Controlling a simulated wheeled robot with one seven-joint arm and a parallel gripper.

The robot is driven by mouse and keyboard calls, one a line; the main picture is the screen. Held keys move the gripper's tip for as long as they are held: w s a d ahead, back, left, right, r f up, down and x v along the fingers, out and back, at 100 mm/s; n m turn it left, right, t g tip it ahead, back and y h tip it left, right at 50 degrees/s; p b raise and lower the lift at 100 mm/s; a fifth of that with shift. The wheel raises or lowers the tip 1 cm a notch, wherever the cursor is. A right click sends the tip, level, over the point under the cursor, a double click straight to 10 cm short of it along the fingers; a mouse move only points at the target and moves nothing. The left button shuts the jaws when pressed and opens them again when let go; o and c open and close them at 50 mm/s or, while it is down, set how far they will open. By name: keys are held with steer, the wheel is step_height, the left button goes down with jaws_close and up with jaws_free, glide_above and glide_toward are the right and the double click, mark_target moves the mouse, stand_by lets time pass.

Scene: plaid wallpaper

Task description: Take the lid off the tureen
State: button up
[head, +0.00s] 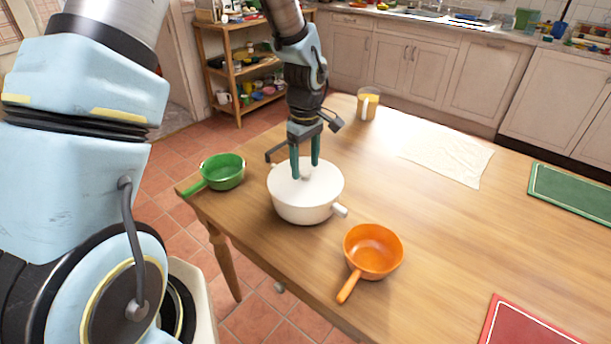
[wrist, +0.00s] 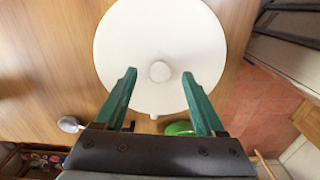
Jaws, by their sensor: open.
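The white tureen (head: 303,208) stands on the wooden table near its left edge. Its round white lid (head: 325,183) sits on top; the lid also fills the upper middle of the wrist view (wrist: 125,45). The lid's small round knob (wrist: 160,71) is at its centre. My gripper (head: 305,172) points down over the lid with its two green fingers apart. In the head view the fingertips are at about the knob, which is partly hidden between them. In the wrist view the fingers (wrist: 160,78) are on either side of the knob, with gaps to it.
A green pan (head: 222,171) is close left of the tureen, and an orange pan (head: 373,250) is close right in front. A jug (head: 368,104) stands behind. A pale cloth (head: 447,157), a green mat (head: 575,193) and a red mat (head: 520,325) lie to the right. The table between them is clear.

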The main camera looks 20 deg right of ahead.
steer(key=shift+f, duration=0.65)
steer(key=shift+c, duration=0.4)
jaws_close()
